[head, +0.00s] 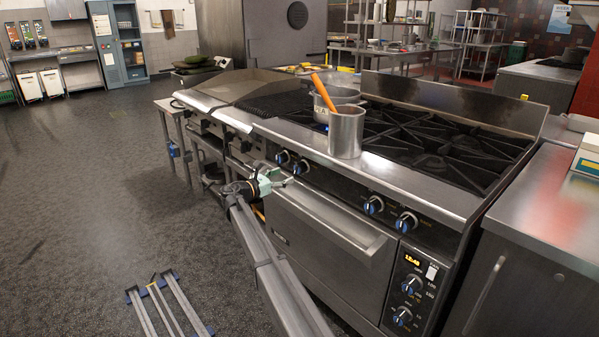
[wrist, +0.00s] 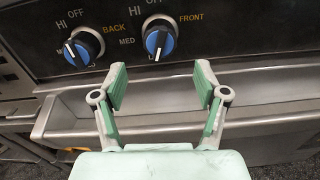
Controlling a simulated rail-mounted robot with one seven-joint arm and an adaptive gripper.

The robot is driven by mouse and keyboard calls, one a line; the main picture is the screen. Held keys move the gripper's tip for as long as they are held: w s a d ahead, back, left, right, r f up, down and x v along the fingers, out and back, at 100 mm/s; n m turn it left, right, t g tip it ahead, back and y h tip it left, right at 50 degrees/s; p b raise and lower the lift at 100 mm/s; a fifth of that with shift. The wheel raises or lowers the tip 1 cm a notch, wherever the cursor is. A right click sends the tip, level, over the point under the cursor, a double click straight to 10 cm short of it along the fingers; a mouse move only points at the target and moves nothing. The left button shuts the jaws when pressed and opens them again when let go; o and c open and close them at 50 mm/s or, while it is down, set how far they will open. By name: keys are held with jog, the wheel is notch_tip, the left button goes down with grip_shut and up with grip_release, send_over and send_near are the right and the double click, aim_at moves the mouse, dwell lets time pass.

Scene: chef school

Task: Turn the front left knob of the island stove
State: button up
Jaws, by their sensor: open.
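The island stove (head: 335,235) has blue-and-silver knobs along its front panel. The left pair is a left knob (head: 282,158) and a knob to its right (head: 301,167). In the wrist view the right knob of this pair, the front left knob (wrist: 160,40), is labelled FRONT, and the left one (wrist: 84,46) is labelled BACK. In the head view my gripper (head: 282,182) is at the stove's front.
The oven door handle (head: 330,222) runs below the panel; in the wrist view the steel ledge (wrist: 160,103) lies behind the fingers. A steel pot (head: 346,135) with an orange-handled utensil stands on the stove top. Another knob pair (head: 389,214) is farther right. Floor is open at left.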

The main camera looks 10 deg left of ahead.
aim_at(295, 171)
jog(key=x, duration=0.8)
jog(key=shift+w+d+b, duration=0.25)
jog(key=shift+b, duration=0.05)
jog(key=c, duration=1.2)
